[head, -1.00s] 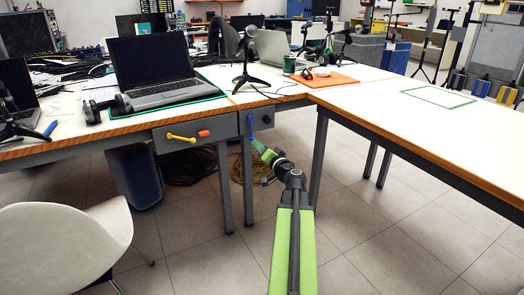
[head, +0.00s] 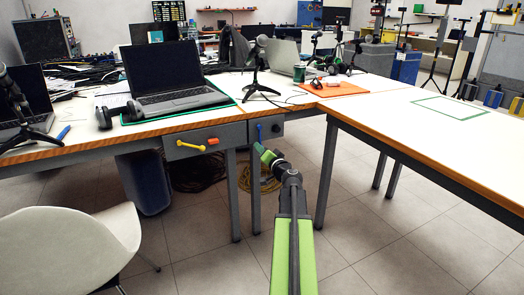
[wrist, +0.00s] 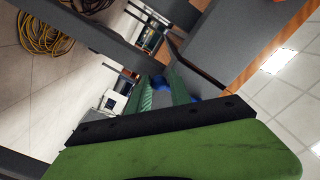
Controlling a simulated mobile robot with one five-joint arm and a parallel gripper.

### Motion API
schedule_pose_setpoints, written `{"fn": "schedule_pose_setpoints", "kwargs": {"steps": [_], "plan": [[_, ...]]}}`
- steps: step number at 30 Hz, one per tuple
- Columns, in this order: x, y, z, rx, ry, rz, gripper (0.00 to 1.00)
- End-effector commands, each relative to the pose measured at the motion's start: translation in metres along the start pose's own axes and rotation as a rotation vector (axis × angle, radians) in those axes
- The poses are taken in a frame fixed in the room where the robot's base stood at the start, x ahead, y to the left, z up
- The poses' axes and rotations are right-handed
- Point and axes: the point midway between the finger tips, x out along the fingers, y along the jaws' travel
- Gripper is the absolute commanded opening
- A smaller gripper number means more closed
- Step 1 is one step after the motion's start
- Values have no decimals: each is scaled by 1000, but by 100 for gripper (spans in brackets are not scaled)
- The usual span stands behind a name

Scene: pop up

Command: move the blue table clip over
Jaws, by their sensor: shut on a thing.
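The blue table clip (head: 259,132) shows as a small upright blue piece in front of the grey drawer front under the left table's edge. My gripper (head: 262,150) is just below it in the head view, with green fingers. In the wrist view my gripper (wrist: 165,93) points away, and blue parts of the clip (wrist: 160,83) show between and beside the fingertips. The gripper is shut on the clip. Much of the clip is hidden by the fingers, and I cannot tell whether it still touches the table.
A yellow clip (head: 190,146) and an orange clip (head: 213,141) sit on the drawer front to the left. The right table (head: 400,115) is mostly bare, with a green outlined square (head: 450,107). Table legs and a white chair (head: 75,240) stand near.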

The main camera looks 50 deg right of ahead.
Motion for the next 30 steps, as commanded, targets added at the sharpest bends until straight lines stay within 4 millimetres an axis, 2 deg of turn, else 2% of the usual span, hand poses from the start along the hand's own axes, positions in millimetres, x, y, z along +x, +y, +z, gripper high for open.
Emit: {"fn": "schedule_pose_setpoints", "kwargs": {"steps": [7,19,30], "plan": [[-1,-15,9,3,0,-2,0],[-1,-18,10,3,0,-3,0],[-1,-39,18,2,0,-3,0]]}}
